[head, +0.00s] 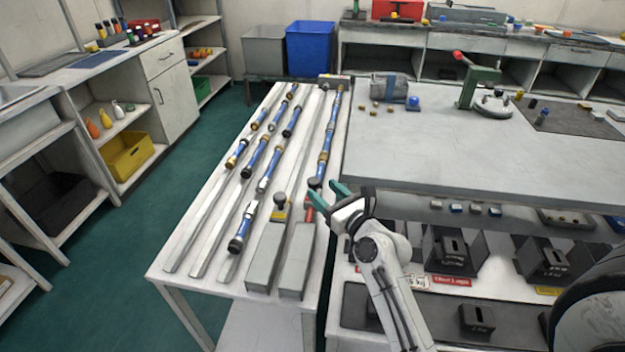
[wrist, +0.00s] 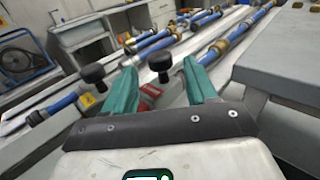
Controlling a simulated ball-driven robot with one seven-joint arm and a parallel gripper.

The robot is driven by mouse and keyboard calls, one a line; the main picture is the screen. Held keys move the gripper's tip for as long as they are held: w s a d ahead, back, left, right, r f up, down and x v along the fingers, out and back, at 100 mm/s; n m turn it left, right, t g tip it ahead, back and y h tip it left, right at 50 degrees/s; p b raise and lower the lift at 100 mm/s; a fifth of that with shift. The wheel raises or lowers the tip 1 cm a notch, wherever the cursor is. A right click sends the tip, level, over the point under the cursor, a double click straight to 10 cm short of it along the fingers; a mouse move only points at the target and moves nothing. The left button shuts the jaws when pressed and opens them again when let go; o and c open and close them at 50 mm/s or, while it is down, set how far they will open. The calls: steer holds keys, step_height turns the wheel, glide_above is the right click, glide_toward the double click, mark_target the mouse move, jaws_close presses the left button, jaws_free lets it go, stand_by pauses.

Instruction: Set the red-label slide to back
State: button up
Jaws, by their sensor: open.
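The red-label slide shows as a black knob on a post (head: 314,183) above a long grey housing (head: 297,262), with a red patch beside the post. In the wrist view its knob (wrist: 159,61) stands upright between my fingertips in the picture, with the red label (wrist: 149,90) below. I cannot tell whether the knob is within the jaws or beyond them. My gripper (head: 329,194) has teal fingers, spread open and empty, just right of the knob. The fingers also show in the wrist view (wrist: 160,72). The lower post is partly hidden by the fingers.
A similar yellow-label slide knob (head: 280,199) stands close on the left. Blue hoses with brass fittings (head: 262,150) lie in rails on the white table (head: 185,235). A higher grey worktop (head: 440,155) borders my gripper on the right.

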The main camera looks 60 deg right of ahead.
mark_target(317, 184)
steer(key=shift+x, duration=2.75)
steer(key=shift+c, duration=0.2)
jaws_close()
steer(key=shift+r, duration=0.1)
